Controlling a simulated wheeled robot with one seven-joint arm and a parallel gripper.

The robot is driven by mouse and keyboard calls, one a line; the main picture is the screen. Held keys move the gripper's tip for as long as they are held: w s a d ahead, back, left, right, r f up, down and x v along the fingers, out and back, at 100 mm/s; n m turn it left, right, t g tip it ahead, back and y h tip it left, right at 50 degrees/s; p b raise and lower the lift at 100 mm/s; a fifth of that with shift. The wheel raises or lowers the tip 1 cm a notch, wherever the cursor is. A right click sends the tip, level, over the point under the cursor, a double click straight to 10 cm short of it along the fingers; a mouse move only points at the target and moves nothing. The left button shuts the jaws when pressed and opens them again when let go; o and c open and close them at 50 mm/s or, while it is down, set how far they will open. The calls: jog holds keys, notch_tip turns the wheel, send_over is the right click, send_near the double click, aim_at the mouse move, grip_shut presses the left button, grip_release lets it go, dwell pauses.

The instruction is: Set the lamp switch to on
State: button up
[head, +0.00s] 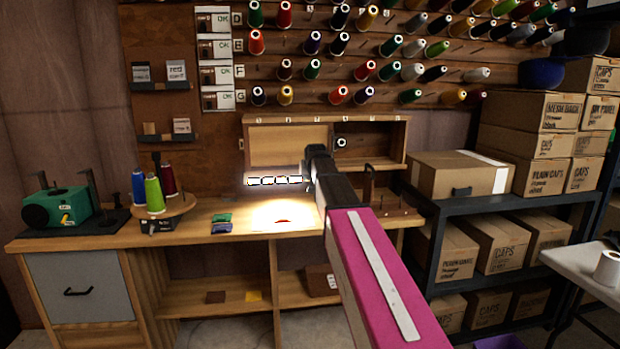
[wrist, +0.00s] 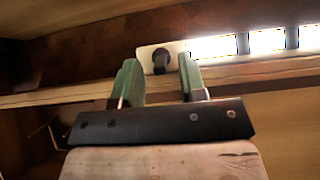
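The lamp switch (wrist: 161,61) is a dark knob on a pale plate, under the shelf edge beside the lamp. My gripper (wrist: 157,68) has two green fingers spread apart, with nothing held. In the wrist view the knob shows between the two fingertips, with a gap on each side; I cannot tell how deep it lies. The lamp (wrist: 267,40) is a row of bright white segments. In the head view the lamp (head: 273,180) glows left of my arm and a bright pool lies on the bench below it. There my arm hides the switch and fingers.
A wooden shelf box (head: 275,120) sits above the lamp. The workbench (head: 190,232) holds a green machine (head: 57,209), a spool stand (head: 158,208) and small packets. Thread spools cover the wall. Boxes on a dark rack (head: 470,208) stand to the right.

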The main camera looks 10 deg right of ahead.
jog(key=v, duration=1)
jog(key=shift+s, duration=0.15)
jog(key=shift+s+r, duration=0.1)
